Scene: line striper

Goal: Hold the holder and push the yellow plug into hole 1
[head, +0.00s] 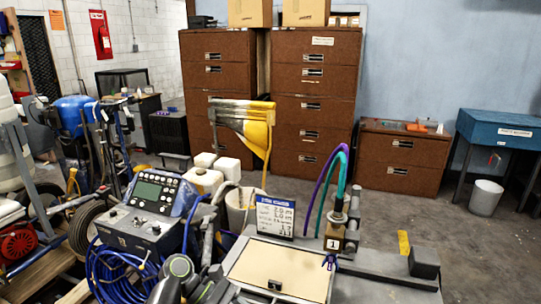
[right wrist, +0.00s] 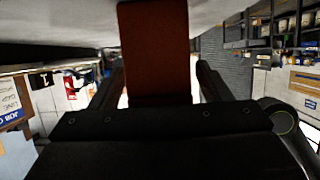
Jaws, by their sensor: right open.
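The holder (head: 335,242) is a small tan block marked 1, standing at the right of the machine's deck. A dark upright fitting rises from it, with purple and teal hoses arching behind. A yellow piece (head: 403,243) shows to its right; I cannot tell whether it is the plug. Hole 1 itself is not clear. Part of a grey arm (head: 180,267) of mine shows at the lower left of the head view; its fingers cannot be made out. My right gripper (right wrist: 158,88) is open in the right wrist view, its dark fingers apart, with a red-brown surface showing between them.
A tan panel (head: 280,268) lies left of the holder, with a small sign (head: 275,217) behind it. A control box with a screen (head: 155,192) and coiled blue hose (head: 115,275) stand at left. A dark block (head: 424,262) is on the right. Brown cabinets (head: 315,110) stand behind.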

